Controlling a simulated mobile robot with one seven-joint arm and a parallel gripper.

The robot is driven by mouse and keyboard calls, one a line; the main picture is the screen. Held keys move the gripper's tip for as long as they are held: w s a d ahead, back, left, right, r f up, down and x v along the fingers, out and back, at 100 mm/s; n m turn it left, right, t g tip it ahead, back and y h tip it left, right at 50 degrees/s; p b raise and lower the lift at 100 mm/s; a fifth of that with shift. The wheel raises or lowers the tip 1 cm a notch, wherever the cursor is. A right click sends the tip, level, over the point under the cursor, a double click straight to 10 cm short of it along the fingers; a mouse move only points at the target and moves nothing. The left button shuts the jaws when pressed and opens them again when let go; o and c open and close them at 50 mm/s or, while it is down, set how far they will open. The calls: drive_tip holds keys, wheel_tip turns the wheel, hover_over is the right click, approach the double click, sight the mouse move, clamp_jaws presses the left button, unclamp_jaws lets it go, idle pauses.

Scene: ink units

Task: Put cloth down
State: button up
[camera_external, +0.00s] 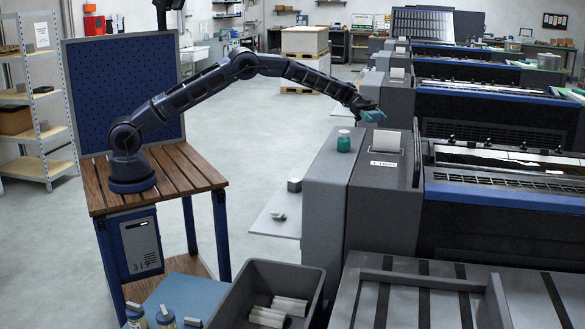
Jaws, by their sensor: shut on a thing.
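My gripper (366,109) is at the end of my outstretched arm, above the grey top of the nearest printing unit. It is shut on a small teal cloth (373,115), which hangs just at the fingertips. The cloth appears to be held above the unit's top, behind the white paper block; whether it touches any surface I cannot tell. The fingers are small and partly hidden by the cloth and the wrist.
A teal jar with a white lid (344,141) stands on the unit's left top. A white block (387,140) sits beside it. A side shelf (275,217) holds small items. A dark bin (262,285) with white rolls stands in front. Open floor lies behind.

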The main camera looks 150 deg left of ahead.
drive_tip(key=shift+f, duration=2.25)
drive_tip(key=shift+f, duration=0.15)
drive_tip(key=o, duration=0.9)
drive_tip(key=shift+o, duration=0.2)
drive_tip(key=shift+r, duration=0.2)
drive_tip(key=v, duration=1.2)
